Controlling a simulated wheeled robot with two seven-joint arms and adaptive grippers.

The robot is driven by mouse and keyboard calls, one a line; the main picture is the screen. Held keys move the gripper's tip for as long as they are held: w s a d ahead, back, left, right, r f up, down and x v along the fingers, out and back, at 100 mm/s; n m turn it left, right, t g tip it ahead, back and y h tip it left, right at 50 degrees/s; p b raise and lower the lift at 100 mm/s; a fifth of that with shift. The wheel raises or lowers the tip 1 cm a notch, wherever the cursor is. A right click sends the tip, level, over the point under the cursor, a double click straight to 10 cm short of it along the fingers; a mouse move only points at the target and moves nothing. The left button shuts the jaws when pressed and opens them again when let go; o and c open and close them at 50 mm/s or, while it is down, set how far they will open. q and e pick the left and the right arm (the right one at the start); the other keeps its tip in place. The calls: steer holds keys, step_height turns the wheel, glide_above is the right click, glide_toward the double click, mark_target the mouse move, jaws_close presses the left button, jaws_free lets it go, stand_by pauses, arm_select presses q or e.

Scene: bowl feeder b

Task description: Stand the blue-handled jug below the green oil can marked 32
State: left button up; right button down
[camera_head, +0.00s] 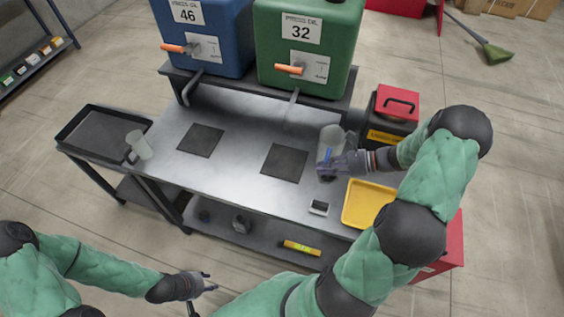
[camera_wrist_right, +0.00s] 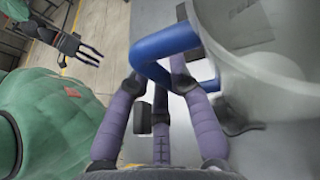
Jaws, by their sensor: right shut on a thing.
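The blue-handled jug (camera_head: 331,140) is a translucent grey vessel at the right part of the metal bench. My right gripper (camera_head: 338,168) is at its handle. In the right wrist view the blue handle (camera_wrist_right: 168,42) lies between the purple fingers (camera_wrist_right: 165,95), shut on it, with the jug's body (camera_wrist_right: 260,70) at the right. I cannot tell whether the jug touches the bench. The green oil can marked 32 (camera_head: 308,50) stands on the raised shelf, its orange-levered spout above a dark square pad (camera_head: 284,163). My left gripper (camera_head: 205,285) is empty, fingers apart, in front of the bench.
A blue can marked 46 (camera_head: 203,40) stands left of the green one, above another dark pad (camera_head: 200,140). A second jug (camera_head: 139,145) is by the black tray (camera_head: 97,133). A yellow tray (camera_head: 362,204), a small white device (camera_head: 318,208) and a red-black toolbox (camera_head: 391,118) are at right.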

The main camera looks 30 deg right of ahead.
steer(key=shift+w+a+r+b+x, duration=0.15)
steer(key=shift+r+b+x, duration=0.35)
steer(key=shift+x, duration=2.1)
steer(key=shift+w+a+r+b+x, duration=0.15)
steer(key=shift+r+b+x, duration=0.4)
steer(key=shift+x, duration=2.05)
steer(key=shift+w+a+r+b+x, duration=0.1)
steer(key=shift+r+b+x, duration=0.4)
steer(key=shift+x, duration=2.1)
steer(key=shift+f, duration=0.2)
steer(key=shift+f, duration=0.15)
steer(key=c, duration=1.1)
jaws_free()
